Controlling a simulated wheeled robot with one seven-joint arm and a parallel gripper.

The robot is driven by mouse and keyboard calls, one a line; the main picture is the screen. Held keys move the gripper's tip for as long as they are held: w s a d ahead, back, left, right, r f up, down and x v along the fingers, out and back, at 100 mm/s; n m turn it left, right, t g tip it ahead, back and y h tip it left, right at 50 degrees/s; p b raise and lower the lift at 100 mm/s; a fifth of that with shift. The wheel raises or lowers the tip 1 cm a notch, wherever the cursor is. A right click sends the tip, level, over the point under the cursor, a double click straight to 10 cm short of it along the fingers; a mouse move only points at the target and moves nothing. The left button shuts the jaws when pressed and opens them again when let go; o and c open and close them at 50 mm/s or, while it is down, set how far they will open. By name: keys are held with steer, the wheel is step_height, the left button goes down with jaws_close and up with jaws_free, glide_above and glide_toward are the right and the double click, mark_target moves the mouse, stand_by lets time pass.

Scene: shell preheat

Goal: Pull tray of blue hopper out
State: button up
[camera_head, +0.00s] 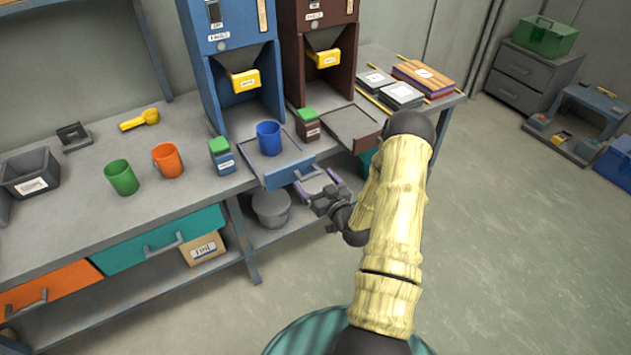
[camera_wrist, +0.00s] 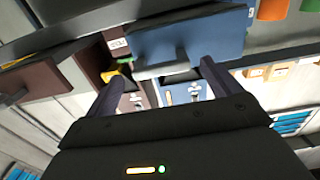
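The blue hopper (camera_head: 235,50) stands at the back of the bench, with a yellow chute piece (camera_head: 245,81) on its front. Its tray (camera_head: 245,160) lies at its foot, with a blue front panel and a grey handle (camera_wrist: 165,70) at the bench's front edge. A blue cup (camera_head: 268,138) stands upright on the tray. My gripper (camera_head: 318,184) is at the tray front, near the handle. In the wrist view my gripper (camera_wrist: 163,70) is open, its two purple fingers on either side of the handle. Contact with the handle cannot be told.
A brown hopper (camera_head: 318,55) and its tray (camera_head: 352,124) stand to the right. Small green-topped boxes (camera_head: 221,155) flank the blue tray. Green (camera_head: 121,177) and orange (camera_head: 168,160) mugs stand left. A grey bucket (camera_head: 271,208) sits below. The floor in front is clear.

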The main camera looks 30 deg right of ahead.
steer(key=shift+w, duration=0.1)
steer(key=s+b, duration=0.2)
steer(key=s, duration=1.5)
steer(key=shift+s+d, duration=0.2)
steer(key=shift+d, duration=0.05)
